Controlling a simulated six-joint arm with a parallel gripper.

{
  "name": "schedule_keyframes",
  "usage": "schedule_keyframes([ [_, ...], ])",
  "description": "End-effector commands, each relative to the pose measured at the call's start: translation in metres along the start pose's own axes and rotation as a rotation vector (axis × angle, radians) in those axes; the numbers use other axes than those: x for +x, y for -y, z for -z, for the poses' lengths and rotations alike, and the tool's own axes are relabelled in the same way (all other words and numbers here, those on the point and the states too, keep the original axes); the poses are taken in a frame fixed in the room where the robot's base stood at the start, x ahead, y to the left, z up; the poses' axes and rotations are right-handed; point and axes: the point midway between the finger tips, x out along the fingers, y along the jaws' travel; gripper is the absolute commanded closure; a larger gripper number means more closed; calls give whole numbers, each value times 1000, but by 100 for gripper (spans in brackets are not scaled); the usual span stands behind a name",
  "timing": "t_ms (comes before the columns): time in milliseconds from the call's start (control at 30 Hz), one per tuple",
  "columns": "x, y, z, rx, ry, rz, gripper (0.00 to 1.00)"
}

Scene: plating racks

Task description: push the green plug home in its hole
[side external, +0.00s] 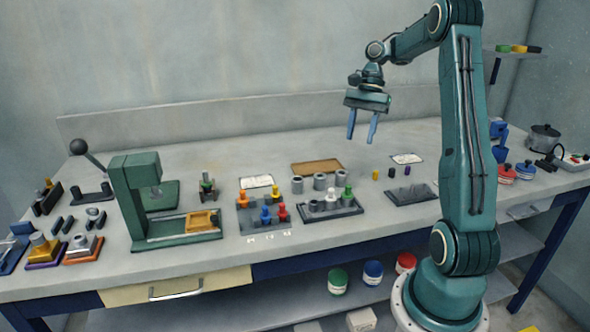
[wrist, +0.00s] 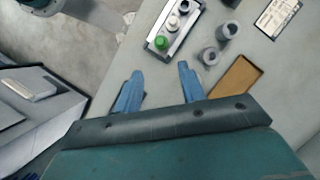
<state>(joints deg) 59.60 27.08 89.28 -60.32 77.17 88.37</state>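The green plug (side external: 347,192) stands upright at the right end of a dark rack (side external: 338,213) in the side view, beside grey and white pieces. Its lower part is hard to make out, so I cannot tell how deep it sits in its hole. In the wrist view the green plug (wrist: 161,43) is at the near end of the rack (wrist: 181,38), beyond the fingertips. My gripper (side external: 361,140) is open and empty, high above the bench. Its two blue fingers are apart in the wrist view (wrist: 160,70), not touching the plug.
Grey cylinders (side external: 319,181) and a brown tray (side external: 316,167) stand behind the rack. A second rack (side external: 262,222) with coloured plugs is to the left, near a green press (side external: 137,190). A dark plate (side external: 411,195) lies to the right. The back of the bench is mostly clear.

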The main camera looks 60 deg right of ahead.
Motion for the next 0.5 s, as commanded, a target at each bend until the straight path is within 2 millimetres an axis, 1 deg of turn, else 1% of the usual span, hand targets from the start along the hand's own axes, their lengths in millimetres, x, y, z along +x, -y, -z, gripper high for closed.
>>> schedule_keyframes([
  [33, 0, 0, 0, 0, 0, 0, 60],
  [67, 0, 0, 0, 0, 0, 0, 64],
  [200, 0, 1, -1, 4, 0, 1, 91],
  [233, 1, 1, -1, 6, -1, 2, 97],
  [267, 1, 2, -2, 9, -1, 3, 100],
  [500, 8, 12, -12, 79, -13, 21, 100],
])
